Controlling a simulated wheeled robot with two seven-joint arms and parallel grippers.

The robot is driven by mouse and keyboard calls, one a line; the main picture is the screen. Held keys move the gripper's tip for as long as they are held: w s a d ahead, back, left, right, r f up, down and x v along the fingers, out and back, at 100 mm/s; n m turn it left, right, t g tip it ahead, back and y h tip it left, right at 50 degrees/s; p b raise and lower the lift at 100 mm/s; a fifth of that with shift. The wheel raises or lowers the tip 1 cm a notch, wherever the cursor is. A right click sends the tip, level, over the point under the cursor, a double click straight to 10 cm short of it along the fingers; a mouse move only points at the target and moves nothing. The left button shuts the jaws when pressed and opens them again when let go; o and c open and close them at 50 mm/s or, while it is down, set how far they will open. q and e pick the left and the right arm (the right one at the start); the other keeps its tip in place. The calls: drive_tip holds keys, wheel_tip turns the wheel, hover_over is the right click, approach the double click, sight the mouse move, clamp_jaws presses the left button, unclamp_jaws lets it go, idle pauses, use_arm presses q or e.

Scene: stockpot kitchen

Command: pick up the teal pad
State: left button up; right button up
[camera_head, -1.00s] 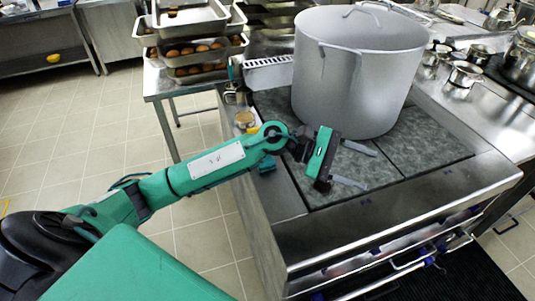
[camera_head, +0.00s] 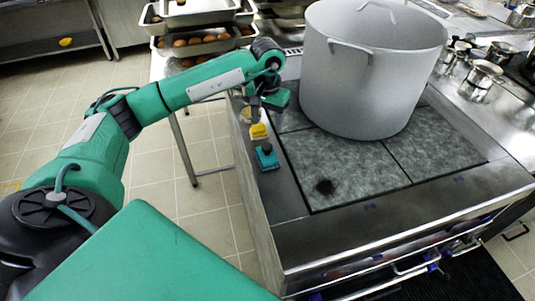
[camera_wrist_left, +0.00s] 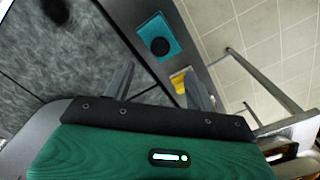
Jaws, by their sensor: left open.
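The teal pad (camera_head: 267,158) lies on the metal strip along the stove's left edge, with a dark round knob on top. It also shows in the left wrist view (camera_wrist_left: 173,38), near the top and beyond the fingers. My left gripper (camera_head: 257,112) is above the same strip, farther back than the pad, pointing down. In the left wrist view its two fingers (camera_wrist_left: 160,86) are apart with nothing held between them. A yellow pad (camera_head: 259,131) lies just behind the teal one, close to my fingers. My right gripper is not in view.
A large grey stockpot (camera_head: 370,75) stands on the stove to the right of my gripper. The front stove plate (camera_head: 345,160) is bare except for a dark mark. Trays of brown round items (camera_head: 195,42) stand on a table at the back left.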

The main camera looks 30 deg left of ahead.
use_arm(q)
hover_over(267, 146)
wheel_tip(267, 146, down, 4)
drive_tip(key=shift+f+p, duration=0.25)
drive_tip(key=shift+p, duration=0.15)
drive_tip(key=shift+f+p, duration=0.5)
drive_tip(key=shift+f, duration=0.05)
wheel_tip(267, 146, down, 3)
drive_tip(key=shift+f+p, duration=0.15)
drive_tip(key=shift+p, duration=0.65)
drive_tip(key=shift+f, duration=0.5)
clamp_jaws()
